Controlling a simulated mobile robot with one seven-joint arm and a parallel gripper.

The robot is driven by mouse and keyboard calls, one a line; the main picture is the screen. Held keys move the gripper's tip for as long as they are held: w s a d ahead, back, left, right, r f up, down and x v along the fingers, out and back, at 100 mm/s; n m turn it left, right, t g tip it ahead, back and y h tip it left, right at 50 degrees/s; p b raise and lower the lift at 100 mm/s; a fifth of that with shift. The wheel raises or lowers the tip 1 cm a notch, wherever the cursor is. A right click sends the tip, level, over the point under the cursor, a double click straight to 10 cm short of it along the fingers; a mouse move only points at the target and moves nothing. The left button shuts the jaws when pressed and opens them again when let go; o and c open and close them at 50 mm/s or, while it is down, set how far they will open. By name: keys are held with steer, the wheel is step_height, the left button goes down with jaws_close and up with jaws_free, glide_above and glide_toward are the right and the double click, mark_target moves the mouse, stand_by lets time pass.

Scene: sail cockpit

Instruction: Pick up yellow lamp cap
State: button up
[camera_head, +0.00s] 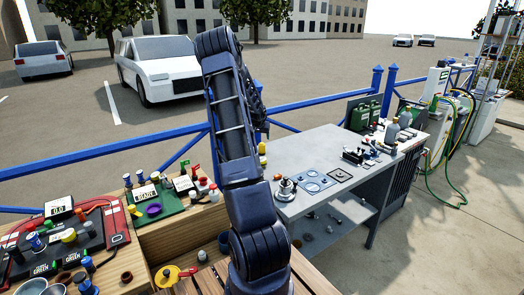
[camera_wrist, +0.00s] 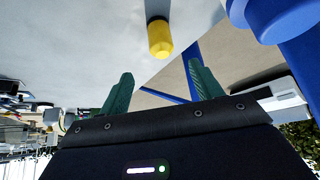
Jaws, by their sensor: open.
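In the head view a small yellow piece (camera_head: 262,149), likely the same cap, shows just right of my arm by the grey table's left end. My arm hides most of the area around it, and my fingers cannot be made out there.
A grey workbench (camera_head: 318,204) with fittings stands right of my arm. A wooden bench with a green board (camera_head: 170,208) and a black tray with coloured caps lies left. A blue railing (camera_head: 100,155) runs behind. A blue rounded part (camera_wrist: 276,18) is at the wrist view's upper right.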

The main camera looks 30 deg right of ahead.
mark_target(262, 144)
steer(key=shift+x, duration=5.55)
steer(key=shift+a, duration=0.2)
steer(key=c, duration=1.1)
